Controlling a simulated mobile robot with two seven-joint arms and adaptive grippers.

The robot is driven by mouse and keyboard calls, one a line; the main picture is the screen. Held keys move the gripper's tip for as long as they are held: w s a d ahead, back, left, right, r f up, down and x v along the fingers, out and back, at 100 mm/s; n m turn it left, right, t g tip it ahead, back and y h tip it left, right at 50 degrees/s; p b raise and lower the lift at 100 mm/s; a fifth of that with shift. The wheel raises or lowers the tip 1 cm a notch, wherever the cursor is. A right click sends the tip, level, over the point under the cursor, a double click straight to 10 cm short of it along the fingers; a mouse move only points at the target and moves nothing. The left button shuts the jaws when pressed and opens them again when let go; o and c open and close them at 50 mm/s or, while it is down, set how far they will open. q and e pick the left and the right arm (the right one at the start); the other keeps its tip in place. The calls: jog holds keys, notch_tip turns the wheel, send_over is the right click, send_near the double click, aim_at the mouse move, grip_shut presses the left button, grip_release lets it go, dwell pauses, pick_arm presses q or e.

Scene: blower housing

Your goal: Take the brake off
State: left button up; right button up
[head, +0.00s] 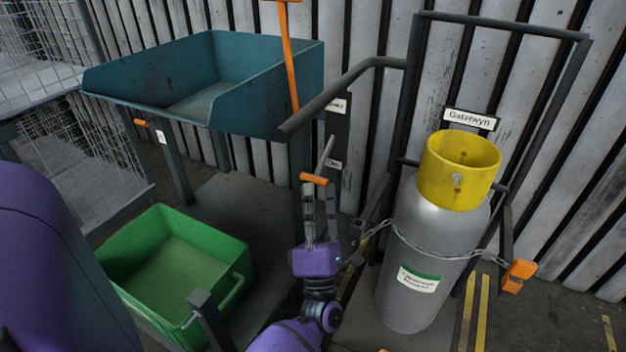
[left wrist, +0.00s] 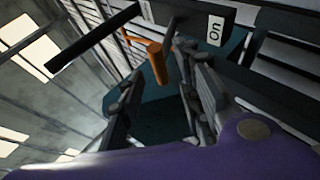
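The brake lever is a grey rod (head: 325,155) with an orange cross grip (head: 314,179), in front of a dark plate with two white labels. The lower label (head: 333,164) reads "On" in the left wrist view (left wrist: 215,28); the upper one (head: 336,105) is too small to read. The grip is beside the lower label. My left gripper (head: 319,192) points up from below, its fingers apart and empty, just short of the orange grip. In the left wrist view the grip (left wrist: 156,62) shows just beyond the fingertips (left wrist: 152,88). My right gripper is not in view.
A grey cylinder (head: 420,270) with a yellow collar (head: 440,180) stands chained at right. A dark handle bar (head: 335,95) juts out above the lever.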

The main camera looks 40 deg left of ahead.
aim_at(313, 177)
pick_arm(q)
jog(key=shift+x, duration=1.95)
